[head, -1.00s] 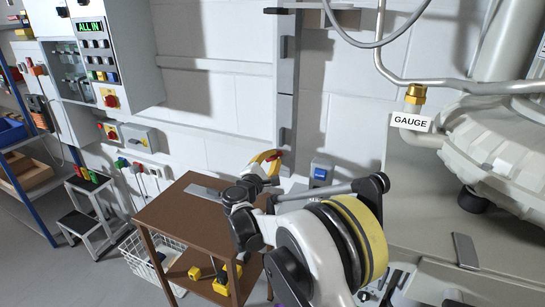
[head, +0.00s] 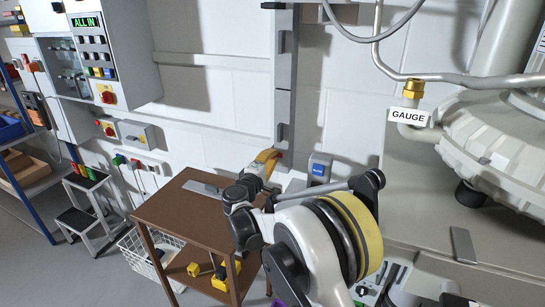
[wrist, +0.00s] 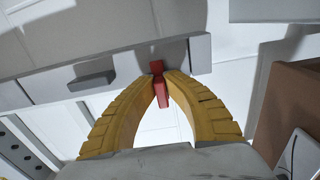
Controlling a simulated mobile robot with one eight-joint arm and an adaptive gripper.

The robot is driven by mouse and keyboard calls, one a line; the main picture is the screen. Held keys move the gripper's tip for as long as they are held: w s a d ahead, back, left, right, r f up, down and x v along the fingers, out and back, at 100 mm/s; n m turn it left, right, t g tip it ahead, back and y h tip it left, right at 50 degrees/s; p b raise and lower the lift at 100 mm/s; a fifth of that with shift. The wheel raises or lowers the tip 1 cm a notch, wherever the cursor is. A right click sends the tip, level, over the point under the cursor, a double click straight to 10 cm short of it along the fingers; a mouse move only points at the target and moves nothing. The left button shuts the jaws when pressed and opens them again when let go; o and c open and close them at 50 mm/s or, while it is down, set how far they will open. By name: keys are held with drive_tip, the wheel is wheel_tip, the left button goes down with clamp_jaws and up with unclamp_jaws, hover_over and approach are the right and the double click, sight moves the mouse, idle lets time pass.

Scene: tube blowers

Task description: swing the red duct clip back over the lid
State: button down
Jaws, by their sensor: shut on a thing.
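The red clip (wrist: 159,85) is a small red piece at the centre of the wrist view, between the tips of my yellow-fingered gripper (wrist: 161,84). The fingertips meet around it, shut on it. Behind it runs the grey duct lid (wrist: 125,82), a long strip crossing the wrist view. In the head view the duct (head: 284,90) stands upright on the wall, and my gripper (head: 268,156) is at its lower end. The red clip cannot be made out clearly in the head view. Whether it lies over the lid, I cannot tell.
A dark grey block (wrist: 92,80) sits on the duct strip. A brown table (head: 190,222) stands below and left of my gripper. A blue-labelled wall box (head: 319,168) is close on the right. A grey bench (head: 420,205) with machinery lies farther right.

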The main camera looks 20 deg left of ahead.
idle(0.4)
drive_tip(key=c, duration=1.5)
unclamp_jaws()
drive_tip(key=shift+o, duration=0.2)
drive_tip(key=shift+s, duration=0.1)
drive_tip(key=s+a, duration=0.1)
drive_tip(key=s, duration=1)
drive_tip(key=shift+s, duration=0.4)
